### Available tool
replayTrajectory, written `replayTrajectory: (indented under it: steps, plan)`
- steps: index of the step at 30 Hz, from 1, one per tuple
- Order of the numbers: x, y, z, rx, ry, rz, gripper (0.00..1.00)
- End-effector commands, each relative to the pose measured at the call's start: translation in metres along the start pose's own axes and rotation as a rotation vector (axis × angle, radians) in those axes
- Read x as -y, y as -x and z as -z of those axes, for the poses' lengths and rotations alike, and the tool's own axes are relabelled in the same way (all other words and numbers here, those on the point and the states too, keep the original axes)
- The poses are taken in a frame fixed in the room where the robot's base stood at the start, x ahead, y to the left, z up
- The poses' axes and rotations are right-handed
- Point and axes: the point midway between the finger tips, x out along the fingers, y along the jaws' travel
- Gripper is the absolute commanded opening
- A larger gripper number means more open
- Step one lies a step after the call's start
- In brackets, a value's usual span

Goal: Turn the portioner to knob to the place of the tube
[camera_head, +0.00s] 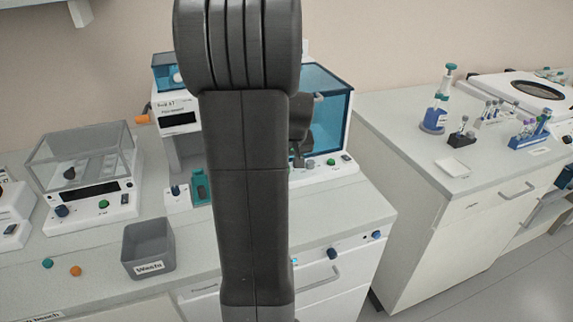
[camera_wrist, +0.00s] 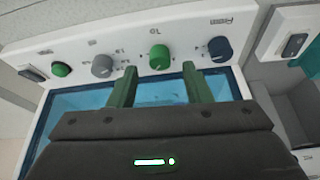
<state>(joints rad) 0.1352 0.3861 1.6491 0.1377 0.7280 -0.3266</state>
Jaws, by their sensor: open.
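In the wrist view a white control panel, seen upside down, carries a blue knob (camera_wrist: 220,48), a green knob (camera_wrist: 160,57), a grey knob (camera_wrist: 102,66) and a green button (camera_wrist: 62,69). My gripper (camera_wrist: 160,72) is open, its two green fingers pointing at the panel with the green knob between their tips in the picture. I cannot tell whether they touch it. The panel belongs to the machine with a blue tinted window (camera_head: 333,112) in the head view, where my arm hides its left part. I cannot tell which knob is the portioner knob.
A grey waste bin (camera_head: 149,249) and a clear-lidded device (camera_head: 84,158) stand left on the bench. A teal bottle (camera_head: 201,187) stands near the arm.

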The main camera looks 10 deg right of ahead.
Motion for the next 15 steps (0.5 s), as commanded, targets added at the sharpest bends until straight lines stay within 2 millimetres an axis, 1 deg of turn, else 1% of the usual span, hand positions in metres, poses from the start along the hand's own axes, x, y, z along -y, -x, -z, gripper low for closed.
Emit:
replayTrajectory:
  steps: [1,9,12,15]
  plan:
    - [0.000,0.012,0.001,-0.005,0.000,-0.002,0.45]
    - [-0.001,0.072,0.001,-0.005,0.000,-0.002,0.45]
    - [-0.001,0.090,0.001,-0.004,-0.001,-0.002,0.45]
    - [-0.001,0.102,0.001,-0.003,-0.001,-0.001,0.45]
